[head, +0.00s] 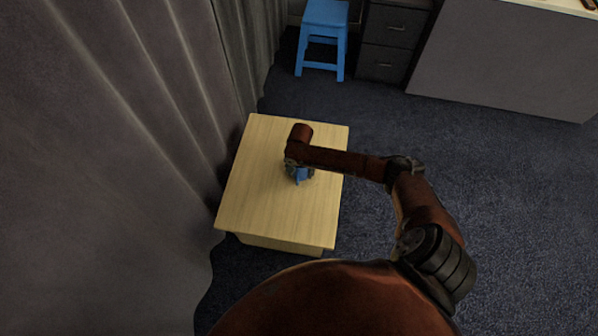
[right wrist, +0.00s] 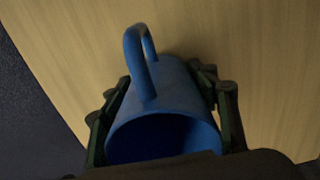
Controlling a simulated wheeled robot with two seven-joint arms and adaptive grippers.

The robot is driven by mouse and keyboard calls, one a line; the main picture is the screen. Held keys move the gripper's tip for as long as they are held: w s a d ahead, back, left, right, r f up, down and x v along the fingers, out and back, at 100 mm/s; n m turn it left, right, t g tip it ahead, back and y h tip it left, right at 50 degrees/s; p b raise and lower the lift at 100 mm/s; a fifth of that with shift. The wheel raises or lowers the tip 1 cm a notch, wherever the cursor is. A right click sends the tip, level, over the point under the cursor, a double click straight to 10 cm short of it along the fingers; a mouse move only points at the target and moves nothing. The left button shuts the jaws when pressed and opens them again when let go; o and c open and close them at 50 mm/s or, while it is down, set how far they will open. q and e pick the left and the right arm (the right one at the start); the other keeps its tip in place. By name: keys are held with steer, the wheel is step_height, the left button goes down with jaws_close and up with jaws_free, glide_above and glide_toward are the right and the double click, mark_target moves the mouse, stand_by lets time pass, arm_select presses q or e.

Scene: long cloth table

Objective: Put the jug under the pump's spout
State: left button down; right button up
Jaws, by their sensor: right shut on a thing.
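The blue jug (right wrist: 164,97) fills the middle of the right wrist view, its handle (right wrist: 137,60) towards the top and its dark open mouth towards the camera. My right gripper (right wrist: 165,112) is shut on the jug, with one finger on each side of its body. I cannot tell whether the jug touches the tabletop. The pump and its spout are not in view. My left gripper is not in view.
The light wooden table (head: 265,200) has bare room around the jug. A grey curtain (head: 150,120) hangs close along its left side. A blue stool (head: 324,30), a dark drawer unit (head: 393,42) and a large grey counter (head: 500,60) stand at the back. The carpet at right is clear.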

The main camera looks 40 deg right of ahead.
steer(key=shift+f, duration=0.1)
steer(key=o, duration=1.2)
